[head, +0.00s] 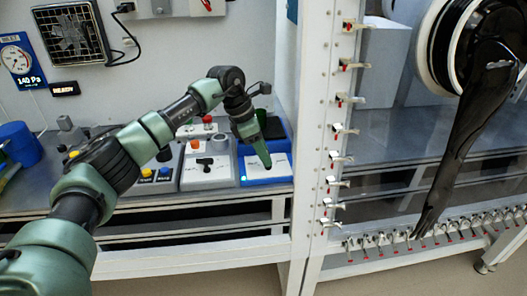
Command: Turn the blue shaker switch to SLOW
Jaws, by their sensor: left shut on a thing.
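The blue shaker (283,180) is a low box with a blue rim and a white top panel, standing at the front right end of the bench. A small lit dot shows at its front left. My left gripper (265,164) reaches down onto the white panel from above and is shut on the switch there. The fingers hide the switch, so its pointing direction cannot be told. The panel's markings are too small to read. My right gripper is not in view.
Left of the shaker stands a grey box with a black T-shaped handle (205,161) and a red button. A white clamp-lined post (313,120) rises close on the right, beside a black glove (463,130).

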